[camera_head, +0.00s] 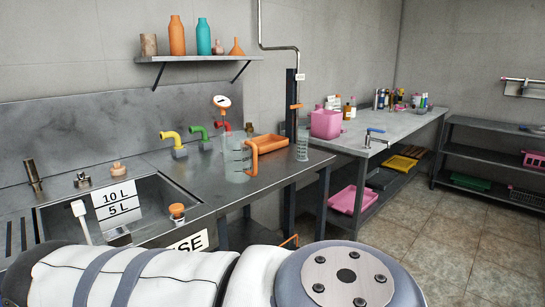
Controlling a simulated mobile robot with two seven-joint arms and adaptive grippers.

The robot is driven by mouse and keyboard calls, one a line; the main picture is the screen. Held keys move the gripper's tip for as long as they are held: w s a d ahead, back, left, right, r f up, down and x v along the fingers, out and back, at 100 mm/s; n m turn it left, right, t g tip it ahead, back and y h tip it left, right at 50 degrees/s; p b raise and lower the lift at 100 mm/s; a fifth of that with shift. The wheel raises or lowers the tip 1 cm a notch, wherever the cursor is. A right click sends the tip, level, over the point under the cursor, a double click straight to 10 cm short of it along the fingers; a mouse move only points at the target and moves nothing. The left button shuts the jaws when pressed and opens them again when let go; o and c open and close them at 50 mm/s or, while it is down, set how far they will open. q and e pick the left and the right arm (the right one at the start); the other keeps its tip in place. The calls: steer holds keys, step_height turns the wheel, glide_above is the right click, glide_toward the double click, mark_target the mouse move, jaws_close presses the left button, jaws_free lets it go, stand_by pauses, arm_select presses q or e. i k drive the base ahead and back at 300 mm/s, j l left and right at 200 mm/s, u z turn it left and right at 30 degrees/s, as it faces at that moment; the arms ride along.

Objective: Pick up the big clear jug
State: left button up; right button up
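The big clear jug (234,158) stands upright on the metal counter, right of the sink. Its orange handle faces right. A smaller clear measuring cylinder (302,146) stands further right, near the counter's corner. My arm links, white and grey, cross the bottom of the view below the counter. Neither of my grippers shows, so their state is hidden.
The sink (140,205) with a level sign (117,200) is left of the jug. Yellow, green and red taps stand behind it. An orange tray (269,143) lies close behind the jug. A pink container (325,124) stands on the far bench. The tiled floor at right is clear.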

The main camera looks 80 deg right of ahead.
mark_target(237, 148)
steer(key=z, duration=2.35)
steer(key=i+l+u, duration=0.15)
steer(key=i, duration=0.15)
steer(key=i+l+u, duration=0.15)
steer(key=i, duration=0.2)
